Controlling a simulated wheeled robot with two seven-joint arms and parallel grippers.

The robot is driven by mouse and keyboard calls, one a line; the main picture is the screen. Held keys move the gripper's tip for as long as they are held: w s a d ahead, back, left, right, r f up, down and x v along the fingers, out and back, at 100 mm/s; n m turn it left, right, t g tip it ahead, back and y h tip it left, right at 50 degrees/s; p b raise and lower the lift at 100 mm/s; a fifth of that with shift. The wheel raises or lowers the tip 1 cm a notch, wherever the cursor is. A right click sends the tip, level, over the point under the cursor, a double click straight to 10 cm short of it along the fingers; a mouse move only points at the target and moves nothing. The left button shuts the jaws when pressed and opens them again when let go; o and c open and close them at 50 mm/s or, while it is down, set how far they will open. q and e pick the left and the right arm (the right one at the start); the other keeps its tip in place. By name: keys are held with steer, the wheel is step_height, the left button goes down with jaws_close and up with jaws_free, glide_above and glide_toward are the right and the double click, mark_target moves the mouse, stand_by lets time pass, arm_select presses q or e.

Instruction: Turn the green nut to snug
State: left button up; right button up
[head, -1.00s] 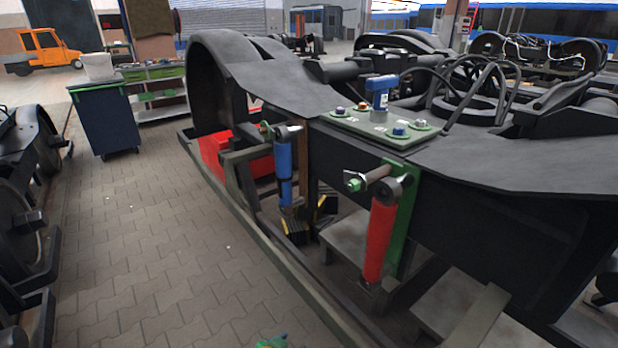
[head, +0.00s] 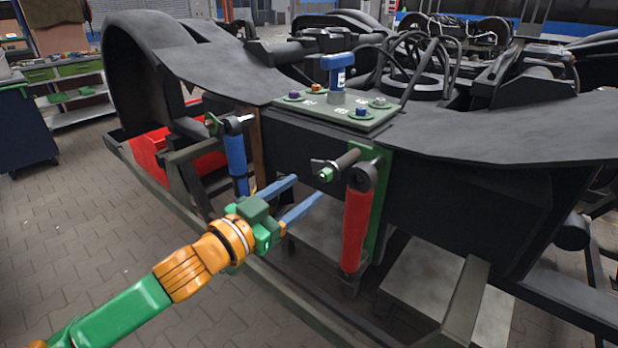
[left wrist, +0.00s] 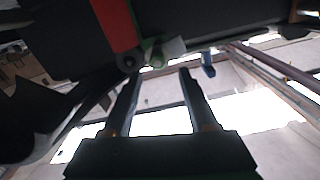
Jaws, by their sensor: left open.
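The green nut (head: 326,174) sits on the end of a dark bolt (head: 346,160) that sticks out beside the top eye of the red damper (head: 355,229). My left gripper (head: 307,187) is open, its two blue fingers pointing at the bogie, just below and left of the nut in the head view, with nothing between them. In the left wrist view, my fingers (left wrist: 160,76) are spread, and the green nut (left wrist: 157,60) shows beyond their tips, near the red damper (left wrist: 116,24). I cannot tell the exact gap. My right gripper is out of view.
A blue damper (head: 236,160) hangs left of the nut. Above, a green plate (head: 318,114) carries several coloured bolts and a blue tool (head: 338,72). The dark bogie frame (head: 440,190) runs behind. Paved floor (head: 80,240) is open at left.

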mark_target(324, 176)
arm_select(q)
steer(key=x, duration=0.5)
steer(key=shift+s+d+r+p, duration=0.1)
steer(key=shift+d+p, duration=0.2)
steer(key=shift+p, duration=0.1)
steer(key=shift+w+d, duration=0.1)
steer(key=shift+w, duration=0.2)
jaws_close()
